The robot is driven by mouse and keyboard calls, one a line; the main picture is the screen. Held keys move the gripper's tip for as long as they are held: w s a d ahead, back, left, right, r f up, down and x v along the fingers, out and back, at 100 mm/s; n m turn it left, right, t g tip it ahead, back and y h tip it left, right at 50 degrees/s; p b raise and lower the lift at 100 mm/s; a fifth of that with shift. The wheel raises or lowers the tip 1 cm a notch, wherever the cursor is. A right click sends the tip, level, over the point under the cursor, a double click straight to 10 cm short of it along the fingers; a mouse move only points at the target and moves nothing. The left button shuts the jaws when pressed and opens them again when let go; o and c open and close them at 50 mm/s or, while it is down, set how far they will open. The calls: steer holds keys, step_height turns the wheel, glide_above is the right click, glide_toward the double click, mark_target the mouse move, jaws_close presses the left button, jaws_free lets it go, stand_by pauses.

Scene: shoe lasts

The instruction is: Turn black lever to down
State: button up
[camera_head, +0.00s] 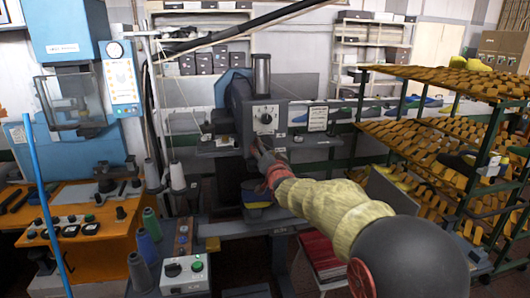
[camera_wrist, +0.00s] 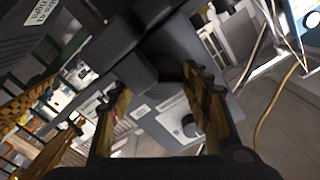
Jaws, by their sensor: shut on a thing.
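My gripper (camera_head: 259,148) is just below that box, at the end of my arm reaching in from the right. In the wrist view my gripper (camera_wrist: 155,82) has its two yellow-and-black fingers on either side of a dark bar, which looks like the black lever (camera_wrist: 135,68). The gripper is shut on it. In the head view the lever is hidden or too dark to make out. The dial (camera_wrist: 190,128) shows beyond the fingers in the wrist view.
A blue machine (camera_head: 75,140) and an orange control box (camera_head: 85,240) stand at the left. A rack of orange shoe lasts (camera_head: 440,145) stands close at the right. A small button box (camera_head: 185,273) is at the front.

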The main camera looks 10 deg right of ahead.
stand_by(0.3)
steer(key=o, duration=1.1)
steer(key=shift+c, duration=0.2)
steer(key=shift+o, duration=0.5)
steer(key=s, duration=1.2)
